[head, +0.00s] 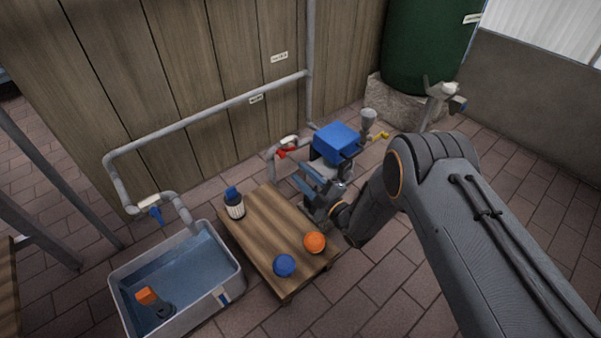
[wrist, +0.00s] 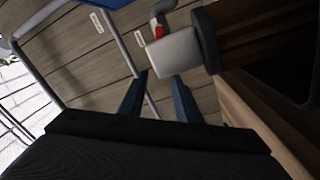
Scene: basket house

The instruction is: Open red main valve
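The red valve handle (head: 287,152) sits on the grey pipe beside the blue-topped pump, at the back edge of the low wooden table. In the wrist view a small red part (wrist: 158,32) shows beyond the fingers, partly covered by a pale grey cylinder. My gripper (head: 301,174) is just in front of and slightly right of the red handle, apart from it. In the wrist view its two blue fingers (wrist: 163,76) stand apart with nothing between them. How far the valve is turned cannot be told.
The blue pump (head: 336,139) with a grey funnel (head: 369,118) is close behind my gripper. The wooden table (head: 262,232) holds a blue ball (head: 284,265), an orange ball (head: 314,242) and a blue-capped bottle (head: 235,203). A water-filled tub (head: 225,292) stands left.

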